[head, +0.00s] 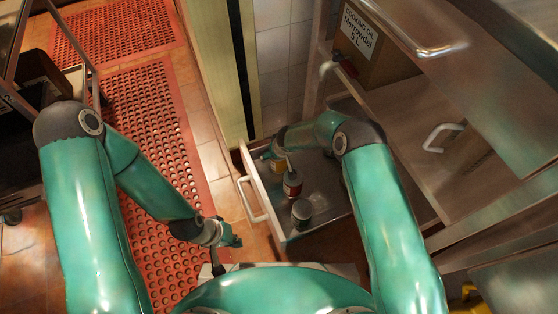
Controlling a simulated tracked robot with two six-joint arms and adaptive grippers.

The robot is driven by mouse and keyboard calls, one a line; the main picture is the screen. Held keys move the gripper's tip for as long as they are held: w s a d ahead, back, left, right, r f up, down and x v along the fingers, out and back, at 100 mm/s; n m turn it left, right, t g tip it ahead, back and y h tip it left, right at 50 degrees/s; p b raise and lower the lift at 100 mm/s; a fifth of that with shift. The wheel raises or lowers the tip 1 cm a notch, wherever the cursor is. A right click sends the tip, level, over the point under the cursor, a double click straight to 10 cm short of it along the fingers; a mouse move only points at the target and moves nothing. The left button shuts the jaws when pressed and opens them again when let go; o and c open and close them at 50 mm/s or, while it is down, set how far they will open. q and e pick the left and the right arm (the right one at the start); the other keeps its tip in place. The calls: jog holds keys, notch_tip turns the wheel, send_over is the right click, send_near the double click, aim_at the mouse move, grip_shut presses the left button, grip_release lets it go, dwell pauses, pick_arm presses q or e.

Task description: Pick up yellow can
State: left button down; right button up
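A small patch of yellow (267,155), perhaps part of the yellow can, shows at the far left corner of the open drawer (328,199), mostly hidden by my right arm's wrist. My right arm reaches over the drawer from the right. My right gripper (283,161) is beside the yellow patch, small and partly hidden, so I cannot tell whether it is open or touching anything. My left gripper (228,239) hangs left of the drawer, outside it and away from the cans. Its fingers are too small to read.
A red-brown container (292,186) and a dark can with a pale top (301,209) stand in the drawer near its front. The drawer front has a pale handle (252,201). A cooking oil box (368,42) sits on a shelf above. A red perforated mat (150,120) covers the left floor.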

jog(key=shift+w+f, duration=0.1)
jog(key=shift+f, duration=0.2)
jog(key=c, duration=1.5)
jog(key=shift+r, duration=0.1)
jog(key=shift+r, duration=0.1)
